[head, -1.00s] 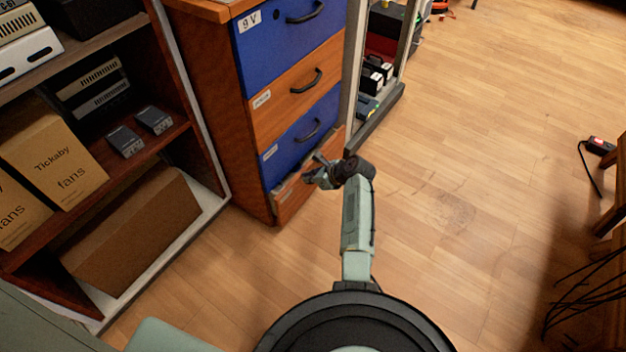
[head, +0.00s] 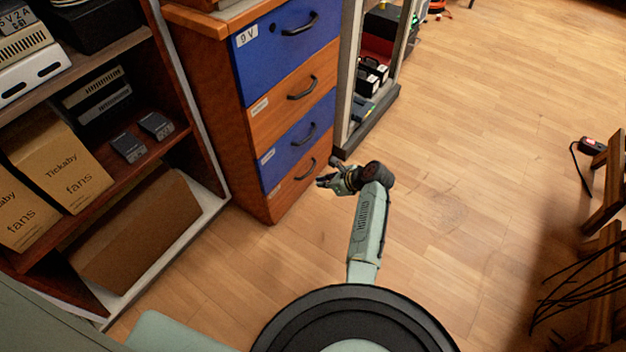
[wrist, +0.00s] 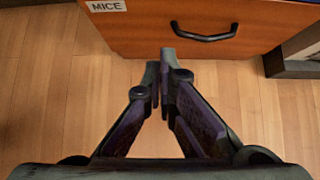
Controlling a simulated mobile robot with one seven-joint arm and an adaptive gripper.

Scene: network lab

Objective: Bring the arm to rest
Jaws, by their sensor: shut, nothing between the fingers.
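My gripper (head: 330,174) is in front of the drawer cabinet (head: 215,120), low down near its bottom drawer, with bare floor under it in the head view. In the wrist view my gripper (wrist: 163,88) is shut and empty, its fingertips close together over the wood floor. The bottom drawer (wrist: 160,25), labelled "MICE", is ahead of the fingertips, with its black handle (wrist: 205,36) a little to the right. The fingers appear apart from the drawer and its handle. In the head view all the cabinet's drawers look shut.
A shelf unit (head: 214,203) with boxes and devices stands at the left. A rack (head: 370,118) stands right of the cabinet. Wooden legs (head: 609,190) and dark cables (head: 570,295) are at the right edge. The floor (head: 480,150) in the middle is clear.

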